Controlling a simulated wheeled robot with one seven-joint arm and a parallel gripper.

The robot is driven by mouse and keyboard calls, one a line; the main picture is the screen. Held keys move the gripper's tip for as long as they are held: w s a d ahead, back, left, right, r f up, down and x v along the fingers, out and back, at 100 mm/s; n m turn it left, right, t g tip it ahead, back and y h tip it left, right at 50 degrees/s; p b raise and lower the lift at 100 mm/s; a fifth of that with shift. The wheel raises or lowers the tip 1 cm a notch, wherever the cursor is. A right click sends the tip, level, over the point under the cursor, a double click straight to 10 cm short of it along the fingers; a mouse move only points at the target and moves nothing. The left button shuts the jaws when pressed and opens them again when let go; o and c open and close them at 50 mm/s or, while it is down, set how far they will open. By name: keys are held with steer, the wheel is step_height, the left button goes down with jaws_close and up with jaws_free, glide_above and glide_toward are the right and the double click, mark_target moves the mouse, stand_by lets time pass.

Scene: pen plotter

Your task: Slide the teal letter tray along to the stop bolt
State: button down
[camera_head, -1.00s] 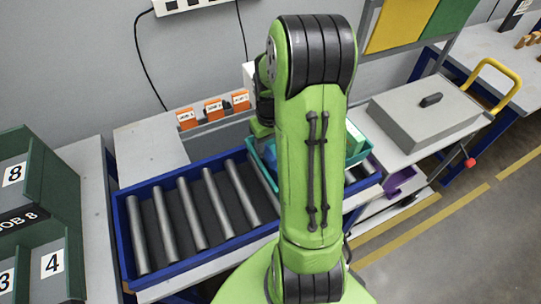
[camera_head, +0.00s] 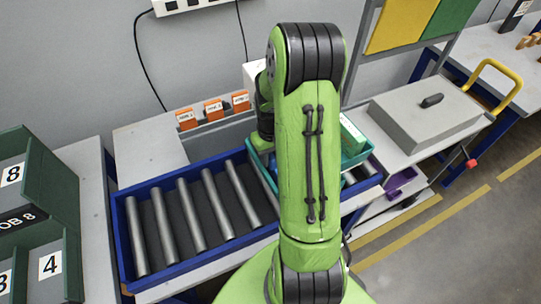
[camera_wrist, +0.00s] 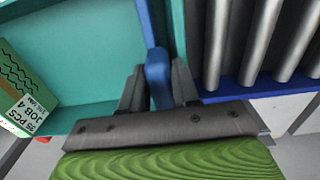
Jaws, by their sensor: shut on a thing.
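The teal letter tray (camera_head: 357,159) sits on the roller track, mostly hidden behind my arm in the head view. In the wrist view the tray (camera_wrist: 85,45) fills the left side, with a green and white box marked JOB 4 (camera_wrist: 22,95) inside. My gripper (camera_wrist: 159,72) is shut on a blue handle (camera_wrist: 158,62) at the tray's side, with one finger on each side of it. The gripper is hidden in the head view. I cannot make out the stop bolt.
Bare rollers (camera_head: 195,215) in a blue frame (camera_head: 127,240) lie left of the tray. A grey lidded box (camera_head: 420,115) stands on the right, near a red knob (camera_head: 471,163). Orange labelled blocks (camera_head: 213,110) line the back. Green bins (camera_head: 40,190) stand far left.

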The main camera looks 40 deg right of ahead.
steer(key=c, duration=0.8)
jaws_free()
steer(key=shift+o, duration=0.2)
steer(key=shift+r, duration=0.15)
step_height(320, 180, up, 16)
steer(key=p, duration=0.2)
steer(key=shift+f, duration=0.25)
